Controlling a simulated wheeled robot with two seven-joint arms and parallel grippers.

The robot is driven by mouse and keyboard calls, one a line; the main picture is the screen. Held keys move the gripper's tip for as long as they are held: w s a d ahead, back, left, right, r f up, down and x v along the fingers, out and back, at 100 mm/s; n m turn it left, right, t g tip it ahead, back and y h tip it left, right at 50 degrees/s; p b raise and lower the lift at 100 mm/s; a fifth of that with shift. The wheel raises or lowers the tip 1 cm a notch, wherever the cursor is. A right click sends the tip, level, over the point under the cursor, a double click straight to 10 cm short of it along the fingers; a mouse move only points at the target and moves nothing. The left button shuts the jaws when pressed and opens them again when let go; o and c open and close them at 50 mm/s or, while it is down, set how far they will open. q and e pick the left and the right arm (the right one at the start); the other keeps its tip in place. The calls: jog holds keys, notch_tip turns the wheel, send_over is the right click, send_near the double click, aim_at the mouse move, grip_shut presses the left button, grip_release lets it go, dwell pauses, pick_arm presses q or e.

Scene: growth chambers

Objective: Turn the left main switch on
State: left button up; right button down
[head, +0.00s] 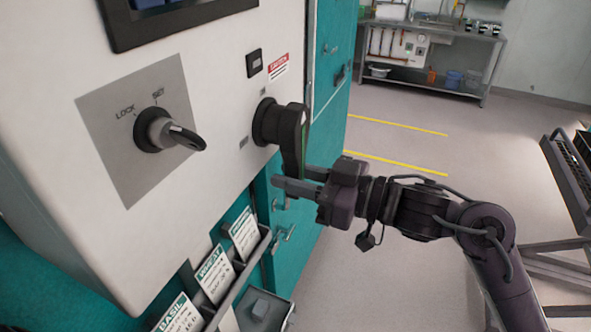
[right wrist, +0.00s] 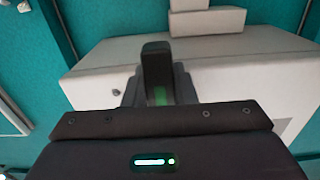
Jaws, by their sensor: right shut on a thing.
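The main switch (head: 268,121) is a black rotary switch on the right part of the white control panel. Its long black handle (head: 291,139) hangs downward from the round base. My right gripper (head: 300,181) is at the lower end of the handle, its fingers shut on it. In the right wrist view the handle (right wrist: 157,70) stands between the fingers, with a green strip showing on it. The fingertips are partly hidden there. My left gripper is not in view.
A key switch (head: 165,131) marked LOCK and SET sits left on the same panel. Below are label cards (head: 213,273) in a rack. A metal bench (head: 430,75) stands at the back. A dark rack (head: 572,180) is at the right. Floor between is clear.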

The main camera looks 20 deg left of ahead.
jog(key=c, duration=1.2)
grip_release()
jog(key=shift+d, duration=0.3)
jog(key=d+b, duration=0.3)
jog(key=d, duration=0.4)
jog(key=shift+s+d+b, duration=0.15)
jog(key=shift+b, duration=0.2)
